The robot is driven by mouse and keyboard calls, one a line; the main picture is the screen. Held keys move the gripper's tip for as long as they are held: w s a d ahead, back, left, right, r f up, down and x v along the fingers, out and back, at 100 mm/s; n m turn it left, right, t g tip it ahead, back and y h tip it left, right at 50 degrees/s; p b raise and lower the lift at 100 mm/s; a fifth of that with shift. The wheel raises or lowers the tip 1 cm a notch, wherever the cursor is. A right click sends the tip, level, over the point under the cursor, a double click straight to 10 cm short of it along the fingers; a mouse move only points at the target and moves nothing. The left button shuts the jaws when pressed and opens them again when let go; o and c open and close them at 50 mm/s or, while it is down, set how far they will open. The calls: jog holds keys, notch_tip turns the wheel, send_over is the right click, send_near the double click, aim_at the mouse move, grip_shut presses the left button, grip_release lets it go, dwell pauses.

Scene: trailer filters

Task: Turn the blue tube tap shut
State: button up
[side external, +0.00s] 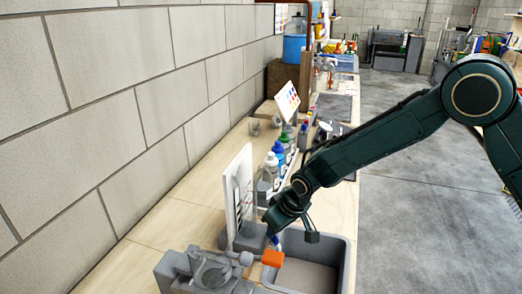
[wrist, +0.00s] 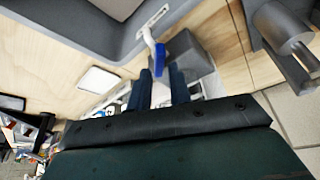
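The blue tube tap shows in the wrist view as a blue lever (wrist: 159,60) on a pale curved tube, beside a grey block. In the side view a small blue part (side external: 275,240) shows directly below my gripper (side external: 272,229), by the sink's near left corner. I cannot tell whether a finger touches the lever.
An orange handle (side external: 272,258) on a grey fitting sits close below my gripper. A grey sink basin (side external: 343,262) is to its right. A white upright board (side external: 240,192) stands left of my gripper. Several bottles (side external: 277,160) line the bench behind.

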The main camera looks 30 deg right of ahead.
jog(key=v, duration=1.2)
jog(key=s+d+r+n+t+y, duration=0.1)
jog(key=s+d+r+n, duration=0.1)
jog(key=s+d+r, duration=0.5)
jog(key=shift+s+d+r+y, duration=0.15)
jog(key=shift+s+d+y, duration=0.15)
jog(key=shift+s+d, duration=1.45)
jog(key=shift+w+d, duration=0.45)
